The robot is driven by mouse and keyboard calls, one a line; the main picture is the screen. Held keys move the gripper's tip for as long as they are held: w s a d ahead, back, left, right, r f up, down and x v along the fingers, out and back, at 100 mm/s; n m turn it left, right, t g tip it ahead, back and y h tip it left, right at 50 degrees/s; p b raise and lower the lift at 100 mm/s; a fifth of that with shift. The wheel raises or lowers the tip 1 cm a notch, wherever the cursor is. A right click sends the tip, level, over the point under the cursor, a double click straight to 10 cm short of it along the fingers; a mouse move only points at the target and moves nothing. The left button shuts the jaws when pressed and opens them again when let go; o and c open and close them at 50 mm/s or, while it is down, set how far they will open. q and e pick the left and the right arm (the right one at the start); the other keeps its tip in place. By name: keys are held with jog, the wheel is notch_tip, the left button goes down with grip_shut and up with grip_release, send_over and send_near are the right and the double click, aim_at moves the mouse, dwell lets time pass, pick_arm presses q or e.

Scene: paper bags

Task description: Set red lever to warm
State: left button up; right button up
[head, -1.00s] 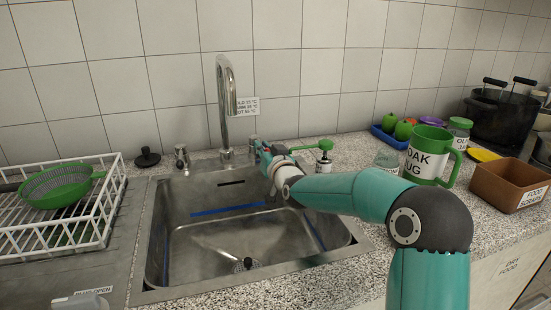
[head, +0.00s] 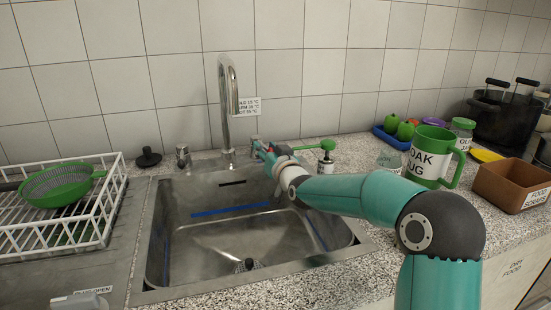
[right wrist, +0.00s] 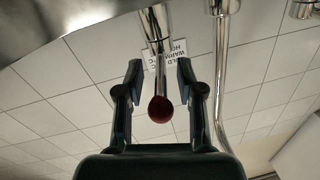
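The red lever shows in the right wrist view as a red ball (right wrist: 161,108) on a thin metal stem, coming from a chrome tap body. My right gripper (right wrist: 158,72) is open, with one finger on each side of the stem and visible gaps. In the head view my right gripper (head: 262,149) is at the right tap fitting (head: 255,140), right of the tall chrome spout (head: 227,100), and mostly hides the lever. A label (head: 248,106) behind the spout lists cold, warm and hot temperatures. My left gripper is not in view.
The steel sink (head: 160,235) lies below the spout. A second tap fitting (head: 183,156) stands left of the spout. A white dish rack (head: 118,195) with a green colander (head: 58,186) is at left. A green-topped bottle (head: 327,158) and a green mug (head: 430,155) stand at right.

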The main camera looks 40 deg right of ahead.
jog(key=v, duration=1.1)
jog(key=shift+s, duration=0.25)
jog(key=shift+a, duration=0.1)
jog(key=c, duration=0.4)
jog(key=shift+w+a+r+n, duration=0.1)
jog(key=shift+w+a+n, duration=0.15)
jog(key=shift+n, duration=0.15)
jog(key=shift+c, duration=1.4)
jog(key=w+a+n+p, duration=0.1)
jog(key=a+r+n+p, duration=0.1)
jog(key=n+p, duration=0.1)
jog(key=shift+w+a+n+h, duration=0.25)
jog(key=shift+w+n+h, duration=0.05)
jog(key=shift+w+h, duration=0.1)
grip_shut()
jog(key=a+n+g+h+p, duration=0.1)
jog(key=a+n+h+p, duration=0.4)
jog(key=n, duration=0.6)
jog(key=w+d+y+p, duration=0.1)
jog(key=w+d+p, duration=0.1)
jog(key=w+d, duration=0.4)
jog(key=shift+d+f, duration=0.4)
jog(key=shift+d, duration=0.4)
